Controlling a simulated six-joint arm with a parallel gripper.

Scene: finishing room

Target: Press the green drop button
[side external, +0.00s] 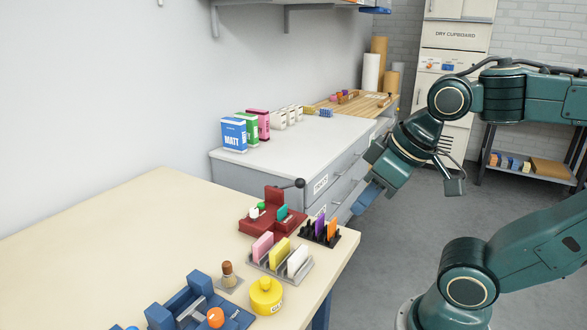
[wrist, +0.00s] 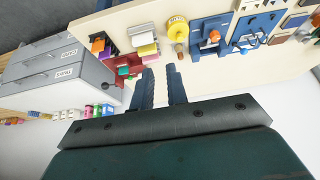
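The red stamping fixture (side external: 272,217) stands on the cream bench, with a black-knobbed lever at its top. A small green button (side external: 261,206) shows on it beside a white knob (side external: 253,213), and a teal card stands in it. My gripper (side external: 362,201) hangs in the air right of the bench, apart from the fixture. In the wrist view my gripper (wrist: 160,72) has a gap between its two fingers and holds nothing.
A rack of pink, yellow and white cards (side external: 280,259), a black rack (side external: 320,231), a yellow pot (side external: 266,296) and a blue fixture (side external: 197,305) stand near the red fixture. A grey drawer cabinet (side external: 290,150) stands behind. The bench's left part is clear.

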